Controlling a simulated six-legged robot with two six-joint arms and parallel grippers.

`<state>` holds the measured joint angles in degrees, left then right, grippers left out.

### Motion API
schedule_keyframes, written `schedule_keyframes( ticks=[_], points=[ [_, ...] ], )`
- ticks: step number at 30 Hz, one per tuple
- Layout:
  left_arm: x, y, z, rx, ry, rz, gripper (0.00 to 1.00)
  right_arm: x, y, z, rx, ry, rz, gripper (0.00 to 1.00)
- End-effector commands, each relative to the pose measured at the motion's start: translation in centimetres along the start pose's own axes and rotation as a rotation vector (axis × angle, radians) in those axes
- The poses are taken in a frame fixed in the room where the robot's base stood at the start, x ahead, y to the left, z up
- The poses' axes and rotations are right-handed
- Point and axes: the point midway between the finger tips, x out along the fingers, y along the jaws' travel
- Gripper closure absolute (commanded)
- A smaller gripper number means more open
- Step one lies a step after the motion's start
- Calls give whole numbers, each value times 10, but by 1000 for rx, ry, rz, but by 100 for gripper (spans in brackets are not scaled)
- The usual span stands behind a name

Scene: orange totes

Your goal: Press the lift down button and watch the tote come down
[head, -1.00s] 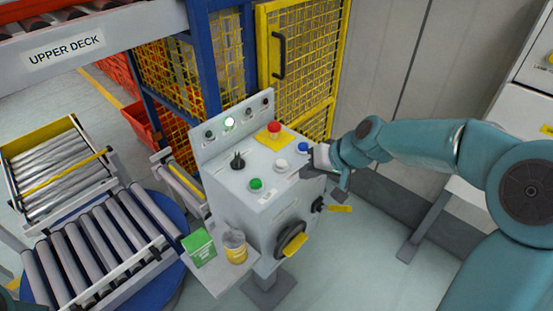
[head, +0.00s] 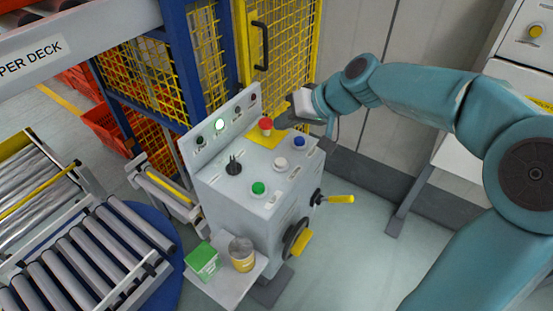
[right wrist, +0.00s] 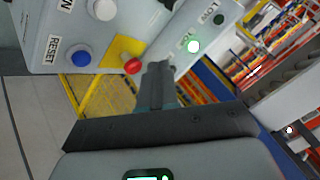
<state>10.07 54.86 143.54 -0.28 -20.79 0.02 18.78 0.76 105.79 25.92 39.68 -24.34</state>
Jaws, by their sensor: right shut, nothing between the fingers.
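The grey control box carries a green button (head: 258,188), a white button (head: 281,163), a blue button (head: 299,141) and a red button (head: 266,124) on a yellow plate. In the right wrist view the white button (right wrist: 103,9) has a cut-off label ending in N, and the blue button (right wrist: 81,59) is marked RESET. My right gripper (head: 284,116) is shut and empty above the panel's back right corner, near the red button (right wrist: 132,66). Its fingers (right wrist: 157,72) seem apart from the buttons. Orange totes (head: 107,128) stand behind the lift frame. My left gripper is out of view.
A lit lamp (head: 219,124) and a black selector (head: 233,167) are on the box. A yellow mesh gate (head: 280,50) stands behind. A roller conveyor (head: 85,255) lies left. A green box (head: 202,262) and a can (head: 242,254) sit on a front shelf.

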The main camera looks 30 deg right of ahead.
Motion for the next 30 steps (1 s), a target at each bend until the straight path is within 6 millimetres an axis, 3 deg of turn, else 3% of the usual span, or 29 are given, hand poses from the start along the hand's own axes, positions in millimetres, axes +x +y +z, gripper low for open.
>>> schedule_keyframes(
  ticks=[11, 30],
  points=[
    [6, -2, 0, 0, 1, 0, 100, 5, 5, 6, 1, -1, 1, 100],
    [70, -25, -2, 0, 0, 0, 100, 63, 44, 44, 0, -1, 0, 100]
  ],
)
